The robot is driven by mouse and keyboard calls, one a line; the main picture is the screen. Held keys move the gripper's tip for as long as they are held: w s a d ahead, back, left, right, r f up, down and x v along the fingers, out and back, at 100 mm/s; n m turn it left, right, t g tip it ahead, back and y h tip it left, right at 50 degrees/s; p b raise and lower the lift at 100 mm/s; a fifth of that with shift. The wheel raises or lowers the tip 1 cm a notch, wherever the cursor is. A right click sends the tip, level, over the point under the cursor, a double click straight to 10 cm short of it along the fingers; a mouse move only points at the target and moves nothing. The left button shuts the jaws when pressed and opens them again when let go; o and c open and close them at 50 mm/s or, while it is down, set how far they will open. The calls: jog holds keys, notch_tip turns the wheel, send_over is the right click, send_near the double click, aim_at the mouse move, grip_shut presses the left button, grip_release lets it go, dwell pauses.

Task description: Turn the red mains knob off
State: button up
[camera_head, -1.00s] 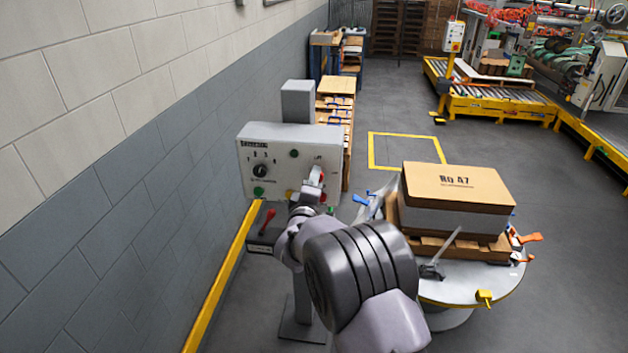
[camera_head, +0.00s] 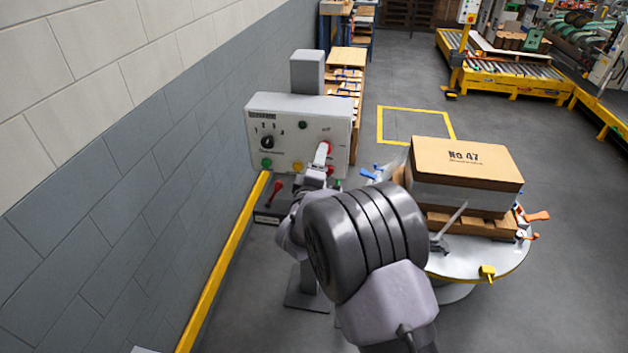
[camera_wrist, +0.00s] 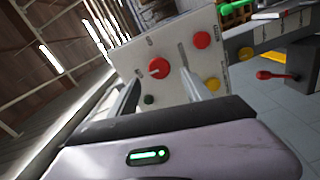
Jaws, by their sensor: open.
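The red mains knob (camera_wrist: 159,68), with a pale mark on it, shows on the light grey control panel (camera_wrist: 135,52) in the wrist view. My gripper (camera_wrist: 160,79) is open, with one finger to each side of the knob in that view. I cannot tell whether the fingers touch it. In the head view the panel (camera_head: 285,108) stands beside the wall. My gripper (camera_head: 322,155) is at its right half and hides part of the red knob (camera_head: 326,146).
The panel also has a black selector (camera_head: 267,142), a green button (camera_head: 267,163) and a yellow button (camera_head: 297,167). A red lever (camera_head: 275,190) is below. To the right, a round table (camera_head: 455,262) carries a boxed stack (camera_head: 465,160). Open floor lies beyond.

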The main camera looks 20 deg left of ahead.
jog(key=v, duration=1.3)
jog(key=shift+d+r, duration=0.1)
